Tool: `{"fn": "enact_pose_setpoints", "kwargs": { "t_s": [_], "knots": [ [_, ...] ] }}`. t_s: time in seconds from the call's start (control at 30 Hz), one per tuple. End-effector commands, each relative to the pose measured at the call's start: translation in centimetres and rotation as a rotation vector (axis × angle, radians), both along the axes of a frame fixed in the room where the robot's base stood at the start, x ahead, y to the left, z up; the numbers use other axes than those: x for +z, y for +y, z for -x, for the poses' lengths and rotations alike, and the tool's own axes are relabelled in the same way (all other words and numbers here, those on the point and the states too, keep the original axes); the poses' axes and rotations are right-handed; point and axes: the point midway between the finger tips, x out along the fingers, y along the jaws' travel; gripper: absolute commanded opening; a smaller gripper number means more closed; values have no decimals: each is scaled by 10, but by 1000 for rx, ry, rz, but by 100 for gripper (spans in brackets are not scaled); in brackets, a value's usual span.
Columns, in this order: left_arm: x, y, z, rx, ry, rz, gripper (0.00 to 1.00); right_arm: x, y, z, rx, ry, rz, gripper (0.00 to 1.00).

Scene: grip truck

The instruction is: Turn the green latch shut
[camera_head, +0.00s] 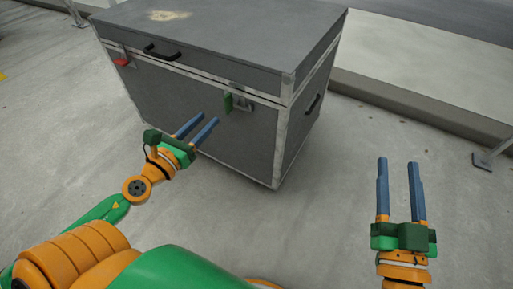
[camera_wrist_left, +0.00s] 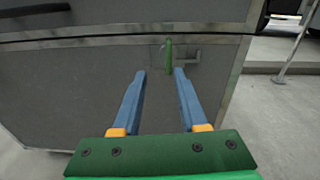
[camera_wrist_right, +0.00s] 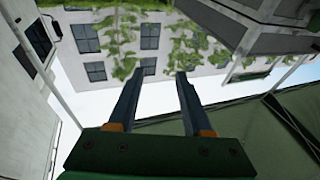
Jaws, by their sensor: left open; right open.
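The green latch (camera_head: 228,102) is a small upright handle on a metal plate at the right part of the grey case's (camera_head: 200,116) front. In the left wrist view the latch (camera_wrist_left: 169,54) stands upright just beyond and between my fingertips. My left gripper (camera_head: 203,120) is open and empty in front of the case, pointing at the latch; its fingertips (camera_wrist_left: 158,72) look a little short of it. My right gripper (camera_head: 398,162) is open and empty to the right of the case, over bare floor; it also shows in the right wrist view (camera_wrist_right: 158,74).
A red latch (camera_head: 122,62) is on the left of the case front. Black handles sit on the front (camera_head: 162,52) and right side (camera_head: 313,103). A low kerb (camera_head: 420,108) runs behind. The concrete floor around the case is clear.

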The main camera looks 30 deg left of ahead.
Motion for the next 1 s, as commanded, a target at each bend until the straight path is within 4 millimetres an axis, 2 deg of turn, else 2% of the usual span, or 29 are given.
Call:
{"fn": "enact_pose_setpoints", "kwargs": {
  "t_s": [0.03,0.1,0.17,0.4,0.5,0.7,1.0],
  "knots": [
    [-4,-7,0,-25,-22,-46,42,-2,-1,4,1,-29,-7,50],
    [4,-12,-2,-41,-37,-77,42,5,-1,6,-1,-32,-9,50],
    [9,-13,-6,-43,-40,-82,42,3,-2,4,-4,5,-1,50],
    [11,-15,-41,-40,-40,-76,42,-51,-9,0,-25,291,62,50],
    [10,-15,-54,-37,-38,-75,42,-64,-11,1,-30,356,75,50],
    [8,-16,-69,-37,-36,-74,42,-74,-12,3,-33,402,85,50],
    [7,-16,-71,-37,-34,-74,42,-76,-12,3,-33,408,87,50]
  ]
}}
